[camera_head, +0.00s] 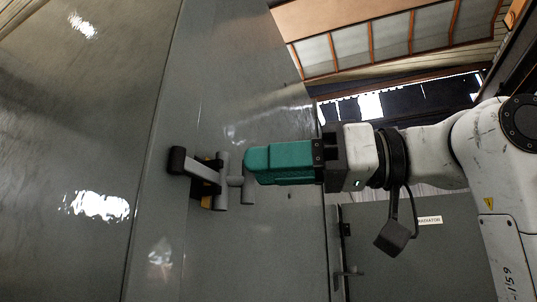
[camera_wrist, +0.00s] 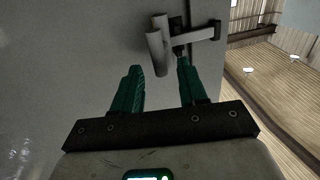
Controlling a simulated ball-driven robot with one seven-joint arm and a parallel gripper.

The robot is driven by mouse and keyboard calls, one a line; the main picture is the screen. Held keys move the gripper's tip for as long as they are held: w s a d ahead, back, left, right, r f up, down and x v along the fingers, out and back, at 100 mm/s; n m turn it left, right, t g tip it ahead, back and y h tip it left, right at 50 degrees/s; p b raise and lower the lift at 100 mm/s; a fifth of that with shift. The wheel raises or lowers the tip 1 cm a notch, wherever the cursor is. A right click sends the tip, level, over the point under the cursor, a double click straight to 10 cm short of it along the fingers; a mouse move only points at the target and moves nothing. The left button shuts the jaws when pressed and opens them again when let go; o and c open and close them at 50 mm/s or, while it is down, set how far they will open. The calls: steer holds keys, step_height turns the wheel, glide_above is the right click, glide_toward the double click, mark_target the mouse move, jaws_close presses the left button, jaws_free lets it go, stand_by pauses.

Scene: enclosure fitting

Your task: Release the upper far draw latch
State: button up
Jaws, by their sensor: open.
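A grey draw latch (camera_head: 205,175) with a black-tipped lever and a T-shaped handle is mounted on the grey enclosure (camera_head: 75,170). A little yellow shows behind it. In the wrist view the latch (camera_wrist: 190,38) is at the top centre, with its arm reaching right. My gripper (camera_head: 250,163) has green fingers and comes in from the right, its tips close to the handle. In the wrist view my gripper (camera_wrist: 160,75) is open, with the right fingertip by the latch and the left one apart over bare panel. I cannot tell whether the right fingertip touches the latch.
A lower grey cabinet with a label reading "RADIATOR" (camera_head: 429,220) stands at the right, with a small handle (camera_head: 348,273) at its left edge. Windows and a roof structure show behind. The panel left of the latch is clear.

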steer(key=shift+a, duration=0.4)
jaws_close()
steer(key=shift+w, duration=0.1)
stand_by(0.3)
